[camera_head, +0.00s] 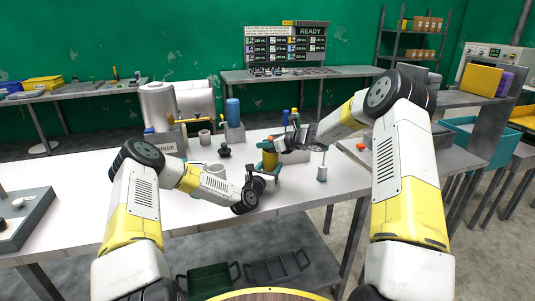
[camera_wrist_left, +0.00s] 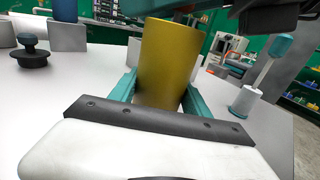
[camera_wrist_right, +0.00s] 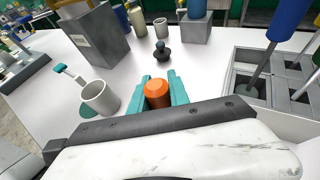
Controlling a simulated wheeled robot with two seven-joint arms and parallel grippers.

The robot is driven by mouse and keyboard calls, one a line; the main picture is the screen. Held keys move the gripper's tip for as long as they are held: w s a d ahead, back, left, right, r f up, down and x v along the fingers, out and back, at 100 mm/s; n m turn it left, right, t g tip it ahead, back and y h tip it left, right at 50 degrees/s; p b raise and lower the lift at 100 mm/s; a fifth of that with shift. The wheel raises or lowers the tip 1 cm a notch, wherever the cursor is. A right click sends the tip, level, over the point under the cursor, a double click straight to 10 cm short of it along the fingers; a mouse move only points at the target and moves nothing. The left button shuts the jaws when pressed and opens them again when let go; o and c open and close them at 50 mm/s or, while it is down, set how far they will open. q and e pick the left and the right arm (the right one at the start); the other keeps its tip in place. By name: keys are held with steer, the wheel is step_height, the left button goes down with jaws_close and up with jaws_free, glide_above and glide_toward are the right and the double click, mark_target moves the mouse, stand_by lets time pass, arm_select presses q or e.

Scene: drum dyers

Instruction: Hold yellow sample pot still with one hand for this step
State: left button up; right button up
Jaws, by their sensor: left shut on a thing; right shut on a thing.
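The yellow sample pot (camera_head: 270,160) stands upright over the white table. In the left wrist view the pot (camera_wrist_left: 168,62) fills the space between my left gripper's teal fingers (camera_wrist_left: 160,95), which are shut on it from both sides. My left gripper (camera_head: 262,174) reaches it from the lower left in the head view. My right gripper (camera_head: 274,144) is at the pot's top, coming from the upper right. In the right wrist view its teal fingers (camera_wrist_right: 158,90) are shut on an orange rounded piece (camera_wrist_right: 158,93). The join between that piece and the pot is hidden.
A grey mug (camera_wrist_right: 100,97), a dark knobbed piece (camera_wrist_right: 163,53) and a compartment tray with upright tools (camera_wrist_right: 240,90) stand nearby. A teal-topped tool in a white holder (camera_head: 322,172) is right of the pot. The table's front middle is clear.

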jaws_close()
steer(key=shift+r, duration=0.15)
steer(key=shift+r, duration=2.15)
steer(key=shift+f, duration=2.25)
